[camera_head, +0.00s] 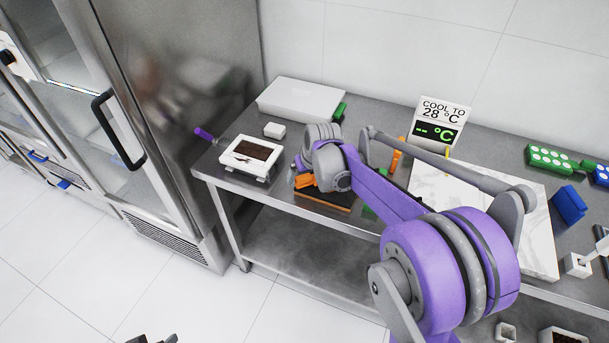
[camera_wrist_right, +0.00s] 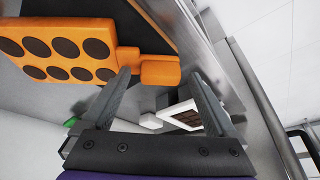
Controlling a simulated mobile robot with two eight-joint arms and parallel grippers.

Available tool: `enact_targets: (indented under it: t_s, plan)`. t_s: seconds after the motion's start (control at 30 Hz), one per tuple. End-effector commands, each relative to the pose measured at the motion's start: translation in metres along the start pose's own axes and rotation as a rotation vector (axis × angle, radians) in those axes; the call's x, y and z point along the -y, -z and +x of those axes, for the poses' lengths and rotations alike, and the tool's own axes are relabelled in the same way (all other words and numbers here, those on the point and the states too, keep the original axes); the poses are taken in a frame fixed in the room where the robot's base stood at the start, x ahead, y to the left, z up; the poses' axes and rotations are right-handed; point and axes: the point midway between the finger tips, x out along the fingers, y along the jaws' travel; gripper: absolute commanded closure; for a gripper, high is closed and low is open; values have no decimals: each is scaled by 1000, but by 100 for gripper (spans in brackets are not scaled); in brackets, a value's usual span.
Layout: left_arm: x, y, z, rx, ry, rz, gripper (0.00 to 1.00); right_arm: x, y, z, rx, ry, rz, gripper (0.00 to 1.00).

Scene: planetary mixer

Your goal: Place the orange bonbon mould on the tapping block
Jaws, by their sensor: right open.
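The orange bonbon mould (camera_wrist_right: 65,47), with several dark filled cavities, shows in the right wrist view; its handle tab (camera_wrist_right: 160,71) lies between my fingertips. In the head view only a small orange part (camera_head: 304,181) shows beside my arm. The mould appears to lie on the dark, wood-edged tapping block (camera_head: 327,199); exact contact is hard to judge. My right gripper (camera_wrist_right: 160,76) is open around the tab, not closed on it; the arm hides most of it in the head view. A dark tip of what looks like my left gripper (camera_head: 155,339) shows at the bottom edge.
A white tray with dark filling (camera_head: 250,153) stands left of the block. A white slab (camera_head: 300,98) is behind. A marble board (camera_head: 440,190), a temperature sign (camera_head: 438,122) and green moulds (camera_head: 548,158) are to the right. A steel fridge (camera_head: 185,80) stands left.

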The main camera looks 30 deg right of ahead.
Motion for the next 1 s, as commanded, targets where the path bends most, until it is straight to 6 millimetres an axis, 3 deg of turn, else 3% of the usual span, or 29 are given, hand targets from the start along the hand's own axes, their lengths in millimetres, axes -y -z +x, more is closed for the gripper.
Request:
enact_targets:
  t_s: [0.17, 0.27, 0.7, 1.0]
  plan:
    - [0, 0, 0, 0, 0, 0, 41, 0, 0, -5, 0, 0, 0, 8]
    - [0, 1, -1, 0, 0, 0, 41, 0, 0, -17, 0, 0, 1, 8]
    - [0, 4, -4, -3, 0, 0, 41, 0, 0, -103, 0, 0, 0, 8]
    - [0, 4, -4, -4, 0, 0, 41, 1, -2, -121, 0, 0, -1, 8]
